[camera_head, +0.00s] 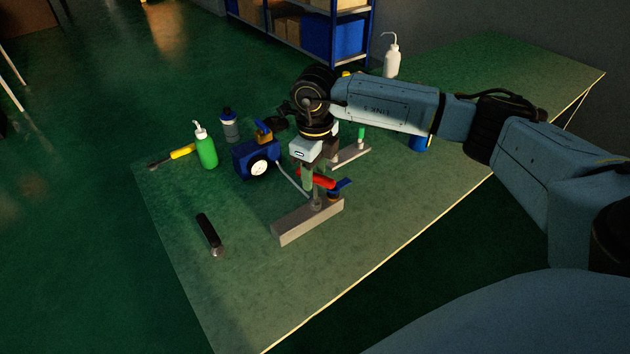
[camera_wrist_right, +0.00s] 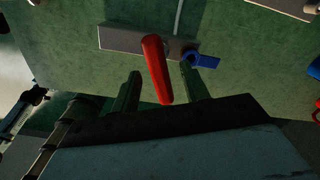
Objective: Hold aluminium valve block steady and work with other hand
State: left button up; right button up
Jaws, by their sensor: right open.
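The aluminium valve block (camera_head: 300,224) is a long grey bar lying on the green bench top, with a red handle (camera_head: 318,180) and a blue handle (camera_head: 341,186) above it. My right gripper (camera_head: 311,183) points down over the block. In the right wrist view my right gripper (camera_wrist_right: 160,70) is open, and the red handle (camera_wrist_right: 156,68) shows between its two fingers. I cannot tell whether a finger touches it. The block (camera_wrist_right: 120,38) and blue handle (camera_wrist_right: 205,60) lie beyond the fingers. My left gripper is in neither view.
Behind stand a blue device with a round gauge (camera_head: 259,168), a green bottle (camera_head: 206,150) and a second grey bar (camera_head: 352,156). A dark-handled tool (camera_head: 209,233) lies left of the block. A white bottle (camera_head: 391,62) stands far back. The bench front is clear.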

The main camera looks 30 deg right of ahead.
notch_tip(320, 180, up, 8)
jog(key=shift+r, duration=0.25)
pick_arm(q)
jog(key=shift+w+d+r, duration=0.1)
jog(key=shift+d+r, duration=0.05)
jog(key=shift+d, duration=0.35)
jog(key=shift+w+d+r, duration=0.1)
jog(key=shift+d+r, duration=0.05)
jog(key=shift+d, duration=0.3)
pick_arm(e)
jog(key=shift+r, duration=0.5)
